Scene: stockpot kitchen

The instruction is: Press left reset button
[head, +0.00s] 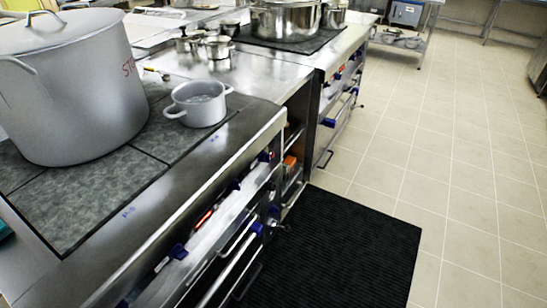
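No part that I can surely call a reset button shows in the head view. The front panel (215,215) of the near stove carries several dark blue knobs, one of them a blue knob (178,251) low on the panel. A small red part (203,220) sits between knobs on this panel; it is too small to tell what it is. The second stove's front (335,95) further back also has blue knobs and a small red mark. Neither of my grippers is in view.
A large grey stockpot (75,90) and a small grey pot (198,104) stand on the near stove's dark cooktop (90,200). Steel pots (285,20) stand further back. A black ribbed mat (340,250) lies before the stove. The tiled floor (450,150) to the right is clear.

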